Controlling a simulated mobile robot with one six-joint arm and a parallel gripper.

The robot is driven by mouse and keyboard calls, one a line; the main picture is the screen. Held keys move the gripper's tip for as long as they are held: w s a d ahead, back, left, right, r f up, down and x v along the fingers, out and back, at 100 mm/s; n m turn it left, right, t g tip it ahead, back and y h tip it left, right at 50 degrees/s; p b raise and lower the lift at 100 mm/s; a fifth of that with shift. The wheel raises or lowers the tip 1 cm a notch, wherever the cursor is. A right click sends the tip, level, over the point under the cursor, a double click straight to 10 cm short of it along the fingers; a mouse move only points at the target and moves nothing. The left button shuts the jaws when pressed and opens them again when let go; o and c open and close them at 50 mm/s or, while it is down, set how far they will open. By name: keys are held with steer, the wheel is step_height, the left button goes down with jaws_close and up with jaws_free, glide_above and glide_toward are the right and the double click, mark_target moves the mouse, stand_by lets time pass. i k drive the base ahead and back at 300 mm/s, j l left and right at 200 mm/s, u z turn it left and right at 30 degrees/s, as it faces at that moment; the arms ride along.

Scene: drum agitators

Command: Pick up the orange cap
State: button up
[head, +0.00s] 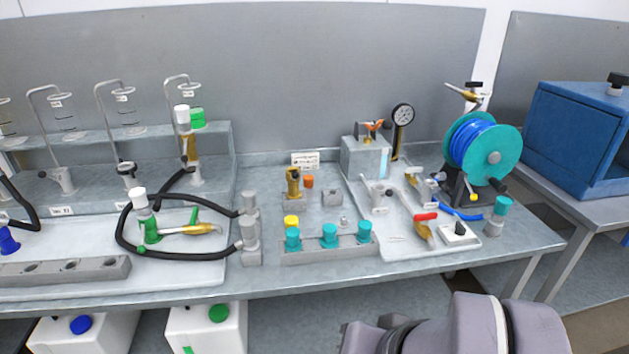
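My gripper is not in view. Only grey links of my arm show at the bottom right, in front of the bench and well away from the cap.
A small grey block (332,198) sits to the right. Black hoses (170,255) lie left; a white tray (400,248) lies right.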

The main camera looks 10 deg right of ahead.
mark_target(308, 179)
steer(key=i+l, duration=1.1)
steer(key=i+u, duration=0.05)
